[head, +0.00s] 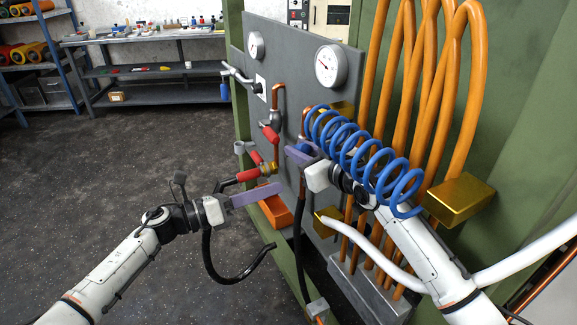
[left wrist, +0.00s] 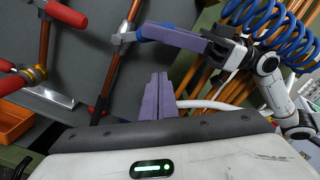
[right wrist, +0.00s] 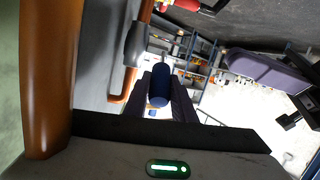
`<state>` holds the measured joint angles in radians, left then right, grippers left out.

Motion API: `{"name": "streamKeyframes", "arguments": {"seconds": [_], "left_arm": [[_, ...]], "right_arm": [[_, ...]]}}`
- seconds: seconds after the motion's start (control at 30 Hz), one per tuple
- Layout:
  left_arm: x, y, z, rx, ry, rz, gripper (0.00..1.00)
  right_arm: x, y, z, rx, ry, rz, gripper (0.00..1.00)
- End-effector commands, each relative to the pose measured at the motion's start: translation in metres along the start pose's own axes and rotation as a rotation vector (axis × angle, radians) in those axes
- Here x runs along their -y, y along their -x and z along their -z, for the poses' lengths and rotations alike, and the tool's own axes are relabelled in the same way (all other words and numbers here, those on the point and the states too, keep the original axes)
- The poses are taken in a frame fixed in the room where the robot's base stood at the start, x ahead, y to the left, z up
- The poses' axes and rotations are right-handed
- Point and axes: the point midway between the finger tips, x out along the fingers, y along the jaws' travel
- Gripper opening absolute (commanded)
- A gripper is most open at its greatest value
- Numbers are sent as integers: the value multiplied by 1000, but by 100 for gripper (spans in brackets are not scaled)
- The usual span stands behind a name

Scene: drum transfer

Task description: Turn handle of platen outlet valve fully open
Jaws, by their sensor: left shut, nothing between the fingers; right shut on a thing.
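A valve with a blue handle (head: 304,147) sits on the grey panel; no label on it is readable. My right gripper (head: 300,155) is shut on the blue handle, which shows between its purple fingers in the right wrist view (right wrist: 160,86). In the left wrist view the handle (left wrist: 152,32) points sideways from the grey valve body (left wrist: 121,38), across its copper pipe. My left gripper (head: 276,188) is shut and empty, below and left of the valve, apart from it. Its closed fingers (left wrist: 157,80) show in the left wrist view.
Red-handled valves (head: 247,174) and copper pipes are left of the blue handle. A blue coiled hose (head: 365,160) hangs over my right arm, before tall orange hoses (head: 455,100). Two gauges (head: 331,65) are above. An orange bin (head: 277,212) sits below. The floor at left is clear.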

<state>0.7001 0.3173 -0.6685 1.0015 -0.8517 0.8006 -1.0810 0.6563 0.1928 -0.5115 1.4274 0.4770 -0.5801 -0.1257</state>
Motion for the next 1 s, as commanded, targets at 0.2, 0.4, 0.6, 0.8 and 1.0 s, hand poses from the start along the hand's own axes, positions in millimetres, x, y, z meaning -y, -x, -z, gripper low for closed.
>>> {"name": "streamKeyframes", "arguments": {"seconds": [0.2, 0.4, 0.6, 0.8, 1.0], "left_arm": [[1, -50, -1, 2, 4, 2, 0], [0, -61, -25, 2, 0, -1, 0], [0, -64, -38, 1, 2, 0, 0], [0, -64, -39, 1, 3, 0, 0], [1, -65, -43, 2, 2, 0, 0]], "right_arm": [[0, 0, -1, 1, 1, -1, 0], [-1, 0, -1, 2, 0, -1, 0], [-1, 0, -1, 1, 0, -1, 0], [-1, 0, 0, 1, 0, -1, 0], [-1, 0, 0, 1, 0, -1, 0]]}}
